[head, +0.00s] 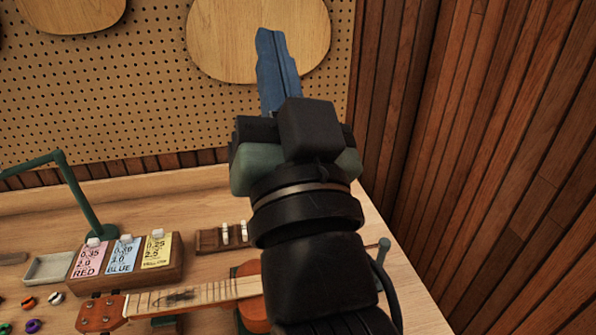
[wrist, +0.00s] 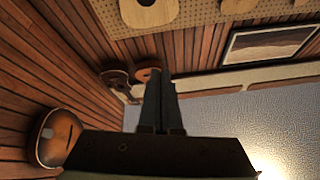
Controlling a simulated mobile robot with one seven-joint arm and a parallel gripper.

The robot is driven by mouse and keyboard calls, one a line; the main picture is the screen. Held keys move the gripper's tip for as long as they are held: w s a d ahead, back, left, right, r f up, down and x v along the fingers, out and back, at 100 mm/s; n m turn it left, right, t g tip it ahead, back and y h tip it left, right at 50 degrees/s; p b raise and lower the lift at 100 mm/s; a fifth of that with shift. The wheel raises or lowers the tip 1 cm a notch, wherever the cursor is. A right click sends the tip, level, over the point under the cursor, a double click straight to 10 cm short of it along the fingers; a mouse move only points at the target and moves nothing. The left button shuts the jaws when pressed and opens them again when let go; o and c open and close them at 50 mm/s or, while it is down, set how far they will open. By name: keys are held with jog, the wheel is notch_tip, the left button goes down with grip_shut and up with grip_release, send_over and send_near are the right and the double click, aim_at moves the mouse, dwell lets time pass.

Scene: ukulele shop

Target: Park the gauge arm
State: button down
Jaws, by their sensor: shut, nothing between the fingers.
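My gripper (head: 268,38) is raised high over the bench in the head view, with its blue fingers together and pointing up toward the pegboard. In the wrist view my gripper (wrist: 160,76) is also shut, with nothing between its fingertips. A dark green bent arm on a post (head: 84,200) stands at the left of the bench. A thin rod with a grey-green knob (head: 384,244) shows just right of my forearm. I cannot tell for sure which of these is the gauge arm. A ukulele (head: 190,295) lies on the bench, its body partly hidden behind my arm.
A wooden block with pink, blue and yellow cards (head: 125,262) sits beside a shallow grey tray (head: 52,268). A small wooden rack (head: 222,237) stands behind the ukulele. Small coloured rings lie at the lower left. The plank wall (head: 500,150) rises close at right.

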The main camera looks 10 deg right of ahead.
jog(key=w+d+f+m+g, duration=0.1)
jog(key=d+f+m+g, duration=0.2)
jog(key=f, duration=0.6)
jog(key=w+d+f+m+g, duration=0.1)
jog(key=d+f+m, duration=0.2)
jog(key=d+f, duration=0.35)
jog(key=s+d+f+m+g, duration=0.1)
jog(key=s+f+m, duration=0.3)
jog(key=f, duration=0.6)
jog(key=s+d+f+m+g, duration=0.2)
jog(key=s+f+m, duration=0.2)
jog(key=f, duration=0.7)
jog(key=shift+s+d+m+g, duration=0.2)
jog(key=shift+s+m+g, duration=0.15)
jog(key=shift+s, duration=0.65)
jog(key=shift+w, duration=0.1)
jog(key=w+f+p, duration=0.1)
jog(key=w, duration=0.3)
jog(key=w+p, duration=0.1)
jog(key=w, duration=0.4)
jog(key=w+f+p, duration=0.1)
jog(key=w, duration=0.3)
jog(key=shift+w+a+f, duration=0.25)
jog(key=shift+w+f, duration=0.05)
jog(key=shift+f, duration=0.05)
